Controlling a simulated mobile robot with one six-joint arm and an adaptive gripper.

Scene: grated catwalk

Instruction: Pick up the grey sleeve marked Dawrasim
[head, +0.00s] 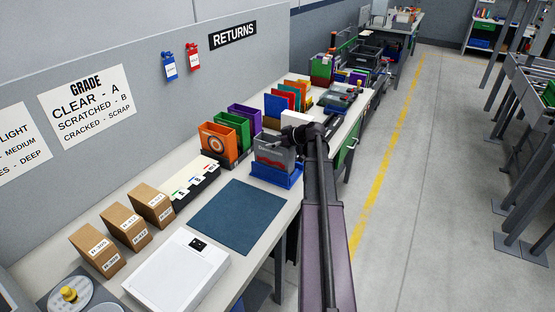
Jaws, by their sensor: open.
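A grey sleeve (270,153) with a small red mark stands in a blue tray (277,178) on the bench. Its lettering is too small to read, so I cannot confirm the name Dawrasim. My black gripper (294,143) is at the sleeve's upper right, at the end of my arm reaching up from the bottom of the picture. The gripper is open and holds nothing that I can see. Its fingers are small and partly hidden, and I cannot tell whether they touch the sleeve. My arm covers the bench just right of the tray.
Orange (217,141), green (233,123) and purple sleeves stand left of the grey one. A white box (296,119) is behind it. A blue mat (238,217), a white flat device (178,272) and brown cartons (126,227) lie nearer. The mat is clear.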

